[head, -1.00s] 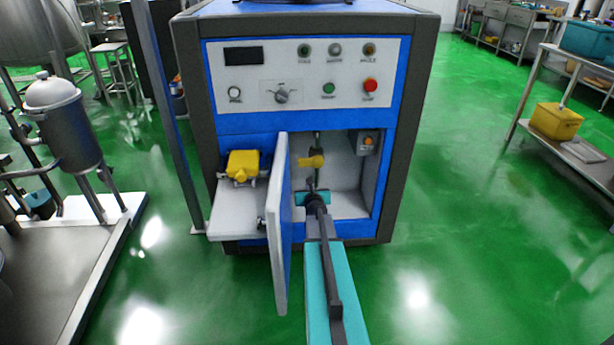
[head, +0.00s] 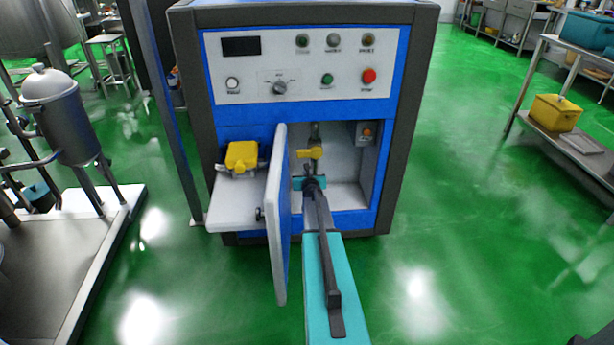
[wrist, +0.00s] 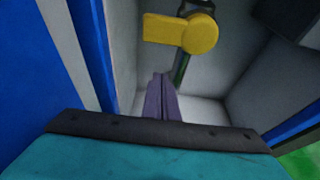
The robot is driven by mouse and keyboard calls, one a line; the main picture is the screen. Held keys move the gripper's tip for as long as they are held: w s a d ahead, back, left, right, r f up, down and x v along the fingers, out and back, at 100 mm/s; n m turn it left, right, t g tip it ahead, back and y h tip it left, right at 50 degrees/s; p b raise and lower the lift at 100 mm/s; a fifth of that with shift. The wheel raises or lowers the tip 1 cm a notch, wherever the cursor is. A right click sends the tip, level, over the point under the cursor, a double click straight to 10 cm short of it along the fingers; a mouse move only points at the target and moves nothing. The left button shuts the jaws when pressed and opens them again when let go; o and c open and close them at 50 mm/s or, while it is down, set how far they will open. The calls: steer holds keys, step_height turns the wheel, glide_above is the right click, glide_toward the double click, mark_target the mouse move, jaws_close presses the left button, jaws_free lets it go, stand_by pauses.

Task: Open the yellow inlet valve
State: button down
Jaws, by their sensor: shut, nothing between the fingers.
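The yellow inlet valve (head: 310,152) sits on a vertical pipe inside the open compartment of the blue and grey machine. In the wrist view its yellow handle (wrist: 182,32) lies crosswise to the pipe, pointing left from a round hub. My gripper (wrist: 160,82) is shut and empty, with its dark fingers together below the handle and apart from it in the picture. In the head view my gripper (head: 310,182) reaches into the compartment under the valve, and its fingertips are partly hidden by my arm.
The open compartment door (head: 278,215) stands close left of my arm. A yellow part (head: 242,157) rests on the white shelf (head: 230,205) left of it. A grey box with an orange button (head: 367,133) is on the compartment's right.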

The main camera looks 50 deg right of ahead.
mark_target(310, 153)
steer(key=shift+w+d+r+p, duration=0.6)
steer(key=shift+r+p, duration=0.15)
steer(key=shift+p, duration=0.2)
steer(key=shift+w+d+r+p, duration=0.5)
steer(key=shift+r+p, duration=0.2)
steer(key=shift+p, duration=0.2)
